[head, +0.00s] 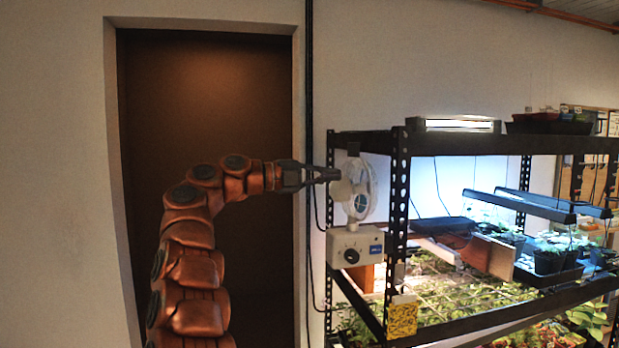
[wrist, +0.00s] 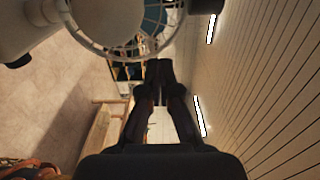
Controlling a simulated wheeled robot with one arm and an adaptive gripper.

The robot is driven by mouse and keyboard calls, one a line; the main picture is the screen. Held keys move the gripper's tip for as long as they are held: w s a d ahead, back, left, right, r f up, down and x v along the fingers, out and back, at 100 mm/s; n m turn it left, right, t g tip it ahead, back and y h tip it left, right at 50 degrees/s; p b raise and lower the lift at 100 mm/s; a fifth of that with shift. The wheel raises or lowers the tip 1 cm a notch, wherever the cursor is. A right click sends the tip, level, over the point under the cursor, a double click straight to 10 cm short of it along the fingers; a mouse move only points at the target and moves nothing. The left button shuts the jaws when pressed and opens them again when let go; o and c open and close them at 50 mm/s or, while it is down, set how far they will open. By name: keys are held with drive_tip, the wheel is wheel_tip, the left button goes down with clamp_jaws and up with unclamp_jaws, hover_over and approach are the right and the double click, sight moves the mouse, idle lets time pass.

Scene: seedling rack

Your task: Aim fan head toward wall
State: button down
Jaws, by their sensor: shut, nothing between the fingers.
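The small white clip fan's head (head: 357,189) is at the left end of the black rack, just below the top shelf. Its round guard faces right in the head view, toward the rack's inside. My gripper (head: 336,174) is shut and empty, beside the rear of the fan head; from this view I cannot tell whether it touches. In the wrist view the fan's guard (wrist: 88,42) arcs across the upper left, and my gripper's closed fingertips (wrist: 160,68) are close below its rim. The wall (head: 450,60) is behind the rack.
A white box with a dark knob (head: 352,256) is below the fan. A rack post (head: 397,220) stands to the right, with a yellow card (head: 402,317) on it. Lamps (head: 540,205) and seedling trays (head: 470,290) fill the shelves. A brown door (head: 210,110) is behind my arm.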

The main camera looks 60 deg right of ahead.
sight(354, 174)
drive_tip(key=shift+x, duration=1.65)
drive_tip(key=shift+f+h+b, duration=0.15)
drive_tip(key=shift+h+b, duration=0.15)
drive_tip(key=shift+b, duration=0.15)
drive_tip(key=shift+s+n+t+b, duration=0.2)
drive_tip(key=shift+n+t+b, duration=0.1)
drive_tip(key=shift+b, duration=0.15)
